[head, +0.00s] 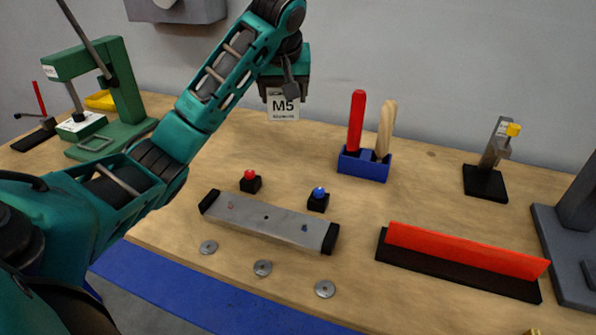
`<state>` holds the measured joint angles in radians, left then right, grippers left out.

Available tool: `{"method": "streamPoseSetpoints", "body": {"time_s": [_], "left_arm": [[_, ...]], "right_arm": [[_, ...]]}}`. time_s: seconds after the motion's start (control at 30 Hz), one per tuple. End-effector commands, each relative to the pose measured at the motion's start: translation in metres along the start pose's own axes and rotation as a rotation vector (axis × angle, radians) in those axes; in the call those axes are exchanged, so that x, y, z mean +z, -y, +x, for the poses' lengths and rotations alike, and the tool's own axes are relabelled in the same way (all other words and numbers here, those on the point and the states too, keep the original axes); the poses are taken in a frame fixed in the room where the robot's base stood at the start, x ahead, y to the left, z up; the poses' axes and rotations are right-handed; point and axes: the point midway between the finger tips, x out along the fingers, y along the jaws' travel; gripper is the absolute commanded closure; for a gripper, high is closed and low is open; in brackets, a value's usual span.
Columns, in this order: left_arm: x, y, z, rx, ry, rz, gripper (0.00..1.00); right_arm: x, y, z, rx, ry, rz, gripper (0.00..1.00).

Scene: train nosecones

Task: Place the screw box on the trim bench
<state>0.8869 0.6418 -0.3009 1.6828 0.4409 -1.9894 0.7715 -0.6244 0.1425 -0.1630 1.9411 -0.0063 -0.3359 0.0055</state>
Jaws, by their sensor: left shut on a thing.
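The screw box (283,104) is a small pale box with a dark "M5" label, seen in the head view above the back half of the bench. My left gripper (286,84) is shut on it from above. My left arm covers part of the view, and the finger contact is hard to see. The wooden bench top (420,215) lies below; I cannot tell exactly how far the box is above it. My right gripper is not in view.
A blue holder (363,166) with a red and a wooden handle stands right of the box. A metal bar (268,222), red and blue button blocks, several washers, and a red strip (465,250) lie nearer. A green press (112,95) stands at the left.

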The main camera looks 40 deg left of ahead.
Motion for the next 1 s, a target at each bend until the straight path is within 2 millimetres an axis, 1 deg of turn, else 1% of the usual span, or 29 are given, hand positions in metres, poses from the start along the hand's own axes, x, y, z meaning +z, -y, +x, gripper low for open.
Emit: {"method": "streamPoseSetpoints", "body": {"time_s": [0.17,0.27,0.3,0.5,0.6,0.7,0.8,0.93,1.0], "left_arm": [[0.009,-0.005,0.014,0.012,0.001,0.003,0.80],[0.018,-0.001,0.027,0.005,0.012,-0.004,0.80],[0.023,0.001,0.037,-0.004,0.010,0.000,0.80],[0.049,0.002,0.083,-0.006,0.007,0.000,0.80],[0.061,0.002,0.104,-0.005,0.007,0.000,0.80],[0.070,0.001,0.120,-0.003,0.005,-0.001,0.80],[0.076,0.001,0.130,-0.001,0.003,-0.001,0.80],[0.080,0.001,0.138,-0.001,0.003,-0.001,0.80],[0.086,0.001,0.147,-0.002,0.004,-0.001,0.80]], "right_arm": [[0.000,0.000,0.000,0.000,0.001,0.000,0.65],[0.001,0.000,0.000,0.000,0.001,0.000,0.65],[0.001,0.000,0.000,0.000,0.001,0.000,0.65],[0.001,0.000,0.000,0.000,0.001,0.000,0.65],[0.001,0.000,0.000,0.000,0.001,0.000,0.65],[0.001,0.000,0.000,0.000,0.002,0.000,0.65],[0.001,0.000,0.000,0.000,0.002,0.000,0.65],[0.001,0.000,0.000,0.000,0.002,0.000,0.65],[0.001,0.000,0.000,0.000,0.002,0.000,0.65]]}}
